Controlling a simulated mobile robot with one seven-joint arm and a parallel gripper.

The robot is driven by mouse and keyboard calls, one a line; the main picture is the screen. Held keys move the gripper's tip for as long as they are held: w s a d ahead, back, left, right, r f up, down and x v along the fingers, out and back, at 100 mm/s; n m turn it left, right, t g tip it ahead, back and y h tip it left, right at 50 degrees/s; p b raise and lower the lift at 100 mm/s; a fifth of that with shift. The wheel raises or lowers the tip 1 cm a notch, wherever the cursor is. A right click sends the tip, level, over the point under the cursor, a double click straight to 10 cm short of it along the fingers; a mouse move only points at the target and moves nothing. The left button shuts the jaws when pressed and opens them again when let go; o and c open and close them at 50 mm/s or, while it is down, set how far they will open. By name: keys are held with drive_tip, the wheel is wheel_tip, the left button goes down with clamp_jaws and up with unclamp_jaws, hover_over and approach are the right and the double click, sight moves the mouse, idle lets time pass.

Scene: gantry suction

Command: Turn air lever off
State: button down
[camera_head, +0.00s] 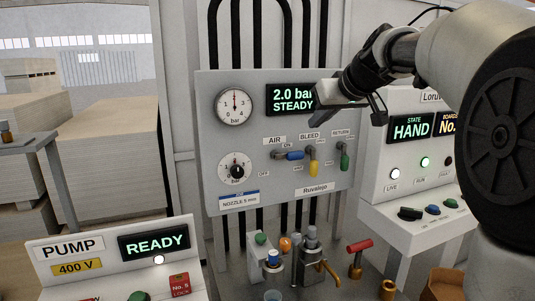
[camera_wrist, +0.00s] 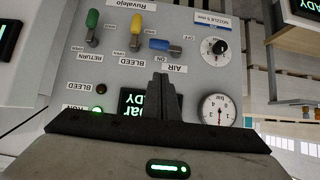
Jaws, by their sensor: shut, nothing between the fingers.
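The air lever has a blue handle (camera_head: 294,155) that lies level, pointing right from its pivot on the grey panel (camera_head: 225,135). Its label reads AIR, with ON above the handle and OFF at lower left. The blue handle also shows, upside down, in the wrist view (camera_wrist: 160,45). My gripper (camera_head: 320,97) is up and to the right of the lever, in front of the display's right edge, apart from the handle. In the wrist view the fingers (camera_wrist: 161,78) are together and empty, pointing towards the panel near the AIR label.
The yellow bleed lever (camera_head: 313,160) and green return lever (camera_head: 344,160) hang downward close on the right. The display (camera_head: 290,99) reads 2.0 bar STEADY. A gauge (camera_head: 234,105) and a dial (camera_head: 236,170) are at left. Valves and fittings (camera_head: 310,245) stand below.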

drive_tip(key=shift+w+d+r, duration=0.15)
drive_tip(key=shift+w+d, duration=0.1)
drive_tip(key=shift+w, duration=0.4)
hover_over(288, 155)
drive_tip(key=s+d, duration=0.3)
drive_tip(key=d, duration=0.1)
wheel_tip(288, 155, down, 6)
drive_tip(key=r, duration=0.1)
drive_tip(key=f, duration=0.1)
drive_tip(key=w+f, duration=0.1)
drive_tip(key=f, duration=0.3)
drive_tip(key=shift+w+a, duration=0.3)
drive_tip(key=shift+a, duration=0.05)
